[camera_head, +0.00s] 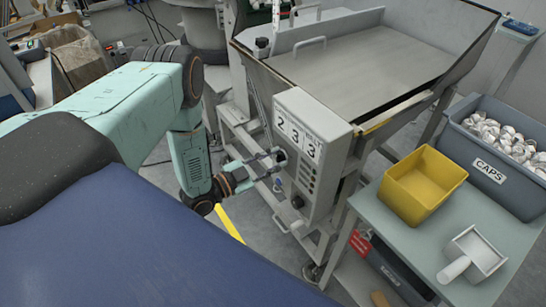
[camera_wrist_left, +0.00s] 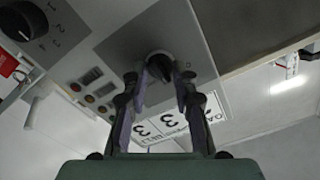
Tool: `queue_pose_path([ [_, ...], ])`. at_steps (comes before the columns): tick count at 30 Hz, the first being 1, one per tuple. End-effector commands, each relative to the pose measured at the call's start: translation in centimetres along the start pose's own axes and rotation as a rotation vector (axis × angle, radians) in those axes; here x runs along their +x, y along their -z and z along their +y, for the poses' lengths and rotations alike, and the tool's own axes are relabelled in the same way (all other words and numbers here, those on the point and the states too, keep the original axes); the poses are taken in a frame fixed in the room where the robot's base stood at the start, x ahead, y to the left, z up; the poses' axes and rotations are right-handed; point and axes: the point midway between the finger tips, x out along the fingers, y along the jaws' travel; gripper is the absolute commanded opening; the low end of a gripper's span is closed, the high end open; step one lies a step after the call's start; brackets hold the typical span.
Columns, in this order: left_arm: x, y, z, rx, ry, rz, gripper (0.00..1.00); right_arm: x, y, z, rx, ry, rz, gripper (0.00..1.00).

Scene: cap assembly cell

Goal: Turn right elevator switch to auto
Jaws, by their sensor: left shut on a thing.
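The grey control box (camera_head: 324,127) stands in the middle of the head view, with large digits 2, 3, 3 on its top plates. My left gripper (camera_head: 277,164) reaches its front face from the left. In the left wrist view, a black rotary switch (camera_wrist_left: 159,64) sits on a grey panel between the tips of my left gripper (camera_wrist_left: 158,82), which is shut on it. In the head view this switch is hidden by the fingers, and its setting and labels are unreadable. My right gripper is in neither view.
A black knob (camera_head: 297,202) sits low on the box; a numbered dial (camera_wrist_left: 24,20) shows in the wrist view. A large metal hopper (camera_head: 370,60) stands behind.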

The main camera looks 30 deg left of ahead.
Motion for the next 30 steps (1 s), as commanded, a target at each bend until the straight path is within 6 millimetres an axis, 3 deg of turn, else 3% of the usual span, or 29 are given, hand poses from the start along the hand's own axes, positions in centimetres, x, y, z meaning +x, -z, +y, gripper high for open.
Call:
queue_pose_path([
  [20,-0.21,-0.27,0.23,0.068,-0.004,-0.009,0.00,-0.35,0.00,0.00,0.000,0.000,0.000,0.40],
  [21,-0.21,-0.27,0.23,0.068,-0.004,-0.009,0.28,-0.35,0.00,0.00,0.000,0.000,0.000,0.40],
  [30,-0.10,-0.14,0.11,0.069,-0.001,-0.004,0.50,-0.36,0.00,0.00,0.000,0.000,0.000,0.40],
])
